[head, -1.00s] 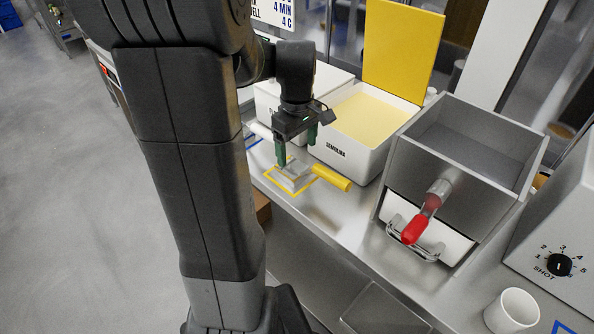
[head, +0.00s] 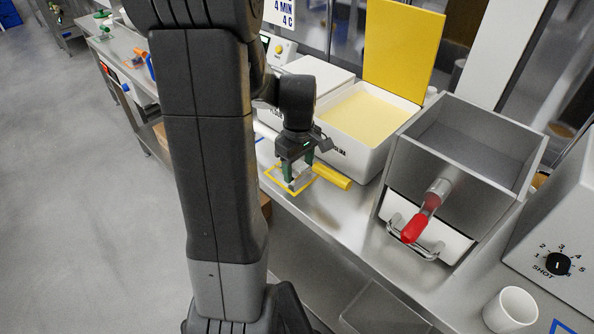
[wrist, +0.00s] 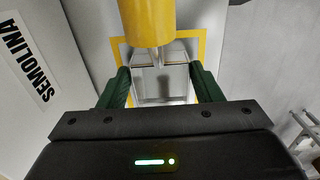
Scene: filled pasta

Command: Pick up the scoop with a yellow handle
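The scoop has a thick yellow handle (head: 332,176) and a grey metal pan. It lies on the steel counter, inside a yellow outline, with the handle pointing right in the head view. In the wrist view the pan (wrist: 160,82) lies between my fingers, and the handle (wrist: 147,22) extends toward the top. My gripper (head: 298,165) is down at the counter with one green finger on each side of the pan. In the wrist view my gripper (wrist: 161,80) shows both fingers against the pan's sides. The fingertips' undersides are hidden.
A white semolina bin (head: 370,125) with a raised yellow lid (head: 403,45) stands just behind the scoop. A steel hopper (head: 455,160) with a red-handled lever (head: 416,226) is to the right. A white cup (head: 512,310) stands at the lower right. The counter's front edge is close.

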